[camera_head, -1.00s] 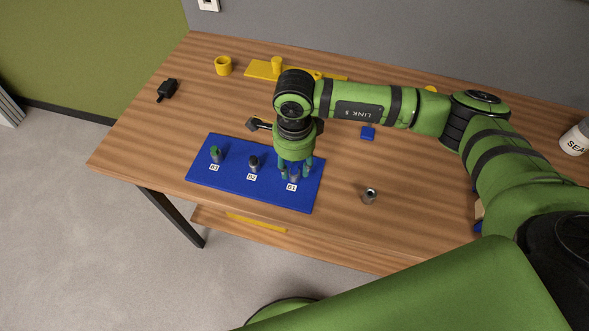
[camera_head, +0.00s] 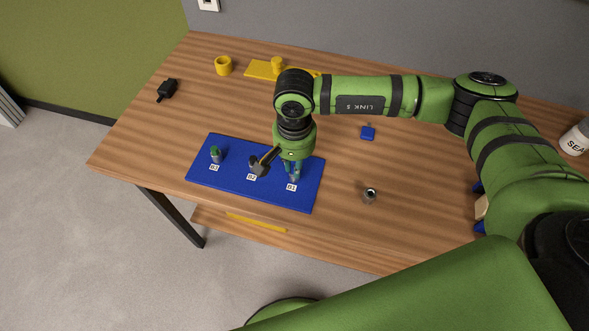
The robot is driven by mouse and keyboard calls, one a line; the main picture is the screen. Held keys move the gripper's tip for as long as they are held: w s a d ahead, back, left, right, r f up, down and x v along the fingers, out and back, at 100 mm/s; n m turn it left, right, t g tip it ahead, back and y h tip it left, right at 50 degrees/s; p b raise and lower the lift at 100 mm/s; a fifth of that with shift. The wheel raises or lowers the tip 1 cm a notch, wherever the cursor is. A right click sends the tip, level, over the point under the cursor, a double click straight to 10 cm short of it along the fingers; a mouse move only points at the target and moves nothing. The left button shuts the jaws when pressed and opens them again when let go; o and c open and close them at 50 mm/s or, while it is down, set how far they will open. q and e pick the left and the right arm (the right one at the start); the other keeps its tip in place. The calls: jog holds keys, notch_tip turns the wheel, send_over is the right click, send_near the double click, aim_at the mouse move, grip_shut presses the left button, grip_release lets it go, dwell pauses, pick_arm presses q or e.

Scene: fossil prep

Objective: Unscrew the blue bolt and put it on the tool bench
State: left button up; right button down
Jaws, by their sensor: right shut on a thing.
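A blue board (camera_head: 232,187) lies on the wooden bench (camera_head: 330,236) with posts labelled B3, B2 and B1. My right gripper (camera_head: 294,172) points down over the B1 post and is shut on what stands there, apparently the blue bolt, mostly hidden between the fingers. A grey stub shows below the fingertips, by the board. The B3 post (camera_head: 216,154) has a green top. The B2 post is largely covered by a dark piece on my wrist. My left gripper is not in view.
A short metal cylinder (camera_head: 370,195) stands right of the board, with a small blue block (camera_head: 368,134) behind it. A yellow cup (camera_head: 223,65), yellow plate (camera_head: 259,69) and black object (camera_head: 168,90) are at the back left. A white container (camera_head: 577,140) is at the right.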

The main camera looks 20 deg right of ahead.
jog(key=n, duration=0.7)
jog(key=shift+n, duration=0.3)
jog(key=shift+r, duration=0.15)
jog(key=n, duration=0.5)
jog(key=shift+n, duration=0.4)
jog(key=shift+b, duration=0.35)
jog(key=shift+w+r, duration=0.1)
jog(key=shift+r, duration=0.15)
